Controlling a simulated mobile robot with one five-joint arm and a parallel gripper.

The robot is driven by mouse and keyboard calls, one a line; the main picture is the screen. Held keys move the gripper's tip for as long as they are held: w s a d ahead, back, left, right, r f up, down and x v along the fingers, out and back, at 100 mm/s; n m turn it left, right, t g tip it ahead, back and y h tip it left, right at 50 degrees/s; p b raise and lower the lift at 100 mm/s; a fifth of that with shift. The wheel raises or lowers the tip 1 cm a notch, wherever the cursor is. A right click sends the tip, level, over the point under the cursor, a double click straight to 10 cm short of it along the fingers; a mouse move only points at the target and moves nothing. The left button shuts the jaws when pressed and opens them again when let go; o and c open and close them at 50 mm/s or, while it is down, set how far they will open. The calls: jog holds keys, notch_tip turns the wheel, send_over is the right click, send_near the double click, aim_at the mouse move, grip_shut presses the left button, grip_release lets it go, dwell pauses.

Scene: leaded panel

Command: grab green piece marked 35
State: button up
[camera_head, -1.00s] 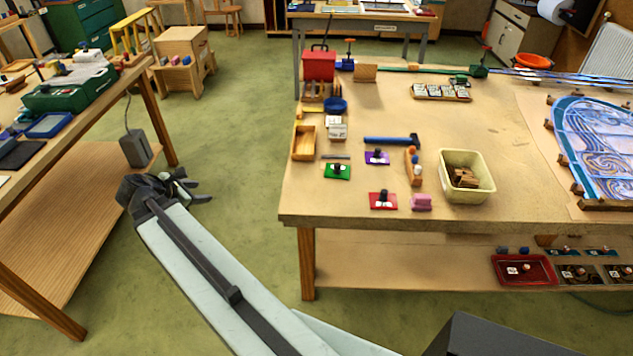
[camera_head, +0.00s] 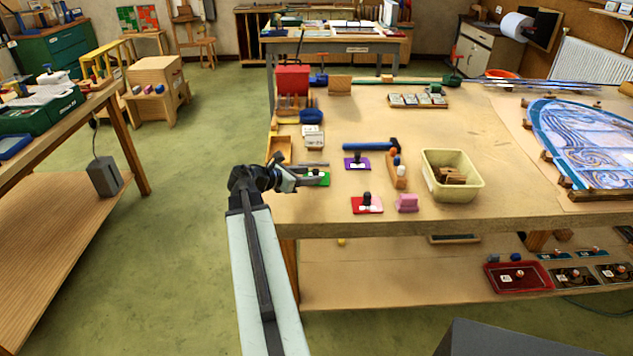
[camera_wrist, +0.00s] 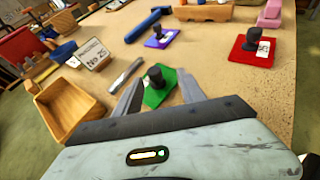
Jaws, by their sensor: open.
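The green piece (camera_wrist: 162,92) is a flat green plate with a black knob and a white label. It lies on the tan workbench in the wrist view, and the number on its label is not readable. My gripper (camera_wrist: 160,90) is open, with one finger on each side of the green piece in the wrist view. Whether the fingers are level with it or above it I cannot tell. In the head view my gripper (camera_head: 290,180) reaches over the bench's left edge and partly hides the green piece (camera_head: 318,179).
A purple piece (camera_head: 357,162) and a red piece (camera_head: 367,204) with similar knobs lie nearby. A cream bin (camera_head: 452,175) stands farther right.

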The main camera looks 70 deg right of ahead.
aim_at(317, 170)
jog(key=x, duration=0.1)
jog(key=b+x, duration=0.1)
jog(key=x, duration=0.2)
jog(key=shift+w+d, duration=0.2)
jog(key=shift+d, duration=0.1)
jog(key=shift+s+d, duration=0.25)
jog(key=shift+d, duration=0.1)
grip_shut()
jog(key=shift+r, duration=0.1)
notch_tip(317, 170, up, 10)
jog(key=p, duration=1)
jog(key=shift+r, duration=0.1)
